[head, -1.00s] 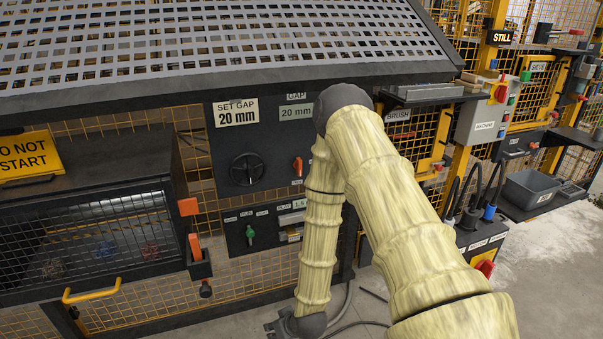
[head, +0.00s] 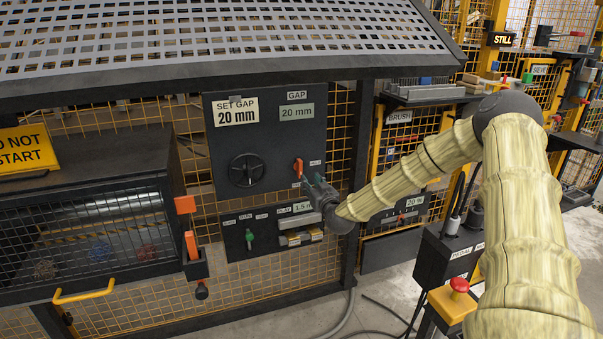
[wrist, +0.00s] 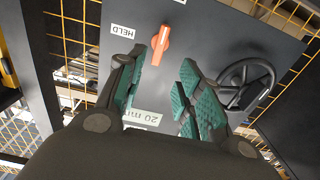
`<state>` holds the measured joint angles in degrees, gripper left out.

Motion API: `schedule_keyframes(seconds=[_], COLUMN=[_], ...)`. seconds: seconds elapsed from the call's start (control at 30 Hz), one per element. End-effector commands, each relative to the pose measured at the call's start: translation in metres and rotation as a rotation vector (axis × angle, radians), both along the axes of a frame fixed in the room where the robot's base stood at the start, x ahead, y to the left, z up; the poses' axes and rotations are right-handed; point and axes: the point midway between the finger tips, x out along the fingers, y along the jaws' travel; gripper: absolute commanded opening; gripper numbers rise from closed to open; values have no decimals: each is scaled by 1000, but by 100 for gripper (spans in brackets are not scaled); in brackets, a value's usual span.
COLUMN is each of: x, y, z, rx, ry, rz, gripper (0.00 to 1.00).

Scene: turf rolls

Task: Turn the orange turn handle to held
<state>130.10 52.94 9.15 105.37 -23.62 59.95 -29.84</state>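The orange turn handle (head: 298,167) sits on the dark panel in the head view, roughly upright. In the wrist view the handle (wrist: 161,46) shows between and beyond my fingertips. The HELD label (wrist: 123,31) is beside it, at the left of the wrist view; in the head view a small label (head: 315,163) is right of the handle. My gripper (wrist: 165,68) is open, with green pads either side of the handle's line. In the head view my gripper (head: 312,186) is just below and right of the handle. I cannot tell whether a finger touches it.
A black handwheel (head: 247,170) is left of the handle, also near my right finger in the wrist view (wrist: 246,85). Below are a green switch (head: 249,238) and a small display (head: 304,208). A red button on a yellow box (head: 459,285) stands at right.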

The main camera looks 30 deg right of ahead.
Motion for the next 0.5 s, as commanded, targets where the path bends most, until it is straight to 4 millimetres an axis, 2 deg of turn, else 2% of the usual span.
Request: schedule_keyframes(seconds=[0.17,0.5], x=[12,61], y=[-5,-16], z=[2,1], rx=[-3,-3], ry=[-4,-3], rz=[-3,-3], gripper=[36,36])
